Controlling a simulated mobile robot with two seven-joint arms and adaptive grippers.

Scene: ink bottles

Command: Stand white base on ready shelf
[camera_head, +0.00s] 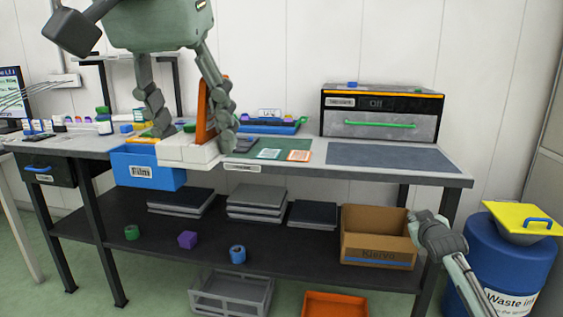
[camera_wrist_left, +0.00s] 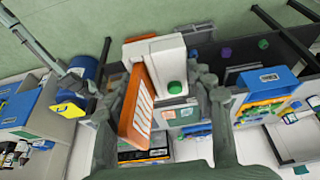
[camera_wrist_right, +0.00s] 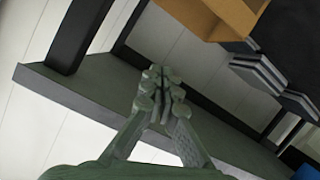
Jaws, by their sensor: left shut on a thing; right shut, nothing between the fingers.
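A white block-like thing (camera_head: 190,152), which I take for the white base, is at the table's front edge below my left gripper (camera_head: 190,130). In the left wrist view the white thing (camera_wrist_left: 160,62) and an upright orange panel (camera_wrist_left: 137,108) lie between the fingers of my left gripper (camera_wrist_left: 160,90). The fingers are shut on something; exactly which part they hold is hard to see. A small green round thing (camera_wrist_left: 175,87) shows against the white. My right gripper (camera_wrist_right: 160,85) is shut and empty, near the cardboard box. I cannot tell which shelf is the ready shelf.
A blue bin (camera_head: 150,172) hangs at the table front. The black lower shelf (camera_head: 200,258) holds grey trays, small coloured pieces and a cardboard box (camera_head: 378,240). A dark mat (camera_head: 385,157) lies bare at the right of the table. A blue waste drum (camera_head: 510,245) stands right.

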